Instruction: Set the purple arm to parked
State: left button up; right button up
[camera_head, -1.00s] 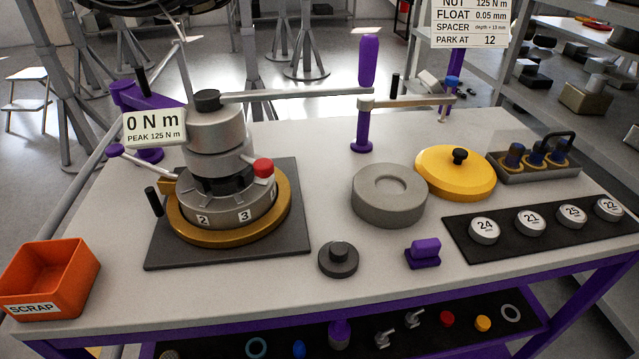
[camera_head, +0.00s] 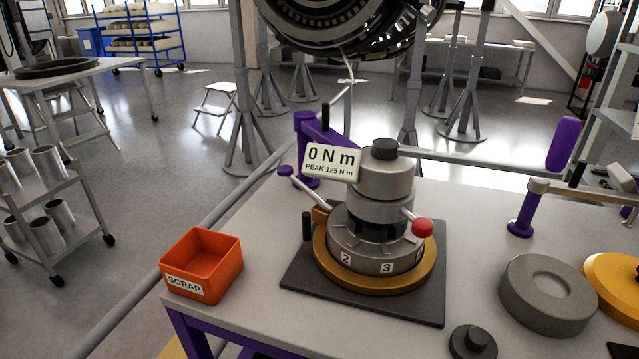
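A purple arm (camera_head: 334,137) stands at the back left of the turntable fixture, on a purple post (camera_head: 303,130). It slants down to the right behind the readout sign (camera_head: 331,163), and its far end is hidden. A black upright peg (camera_head: 325,116) shows at the arm. The sign reads 0 N m, peak 125 N m. The grey stacked fixture (camera_head: 382,205) sits on a gold ring (camera_head: 340,272) with numbers 2 and 3 showing. Neither of my grippers is in view.
An orange scrap bin (camera_head: 201,262) stands at the table's left corner. A long grey bar with a purple handle (camera_head: 564,144) reaches right from the fixture top. A grey round block (camera_head: 549,290) and a yellow lid (camera_head: 615,285) lie right. The floor left of the table is mostly open.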

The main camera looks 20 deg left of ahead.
aim_at(334, 157)
jog(key=u, duration=1.45)
jog(key=k, duration=0.55)
jog(key=z, duration=1.1)
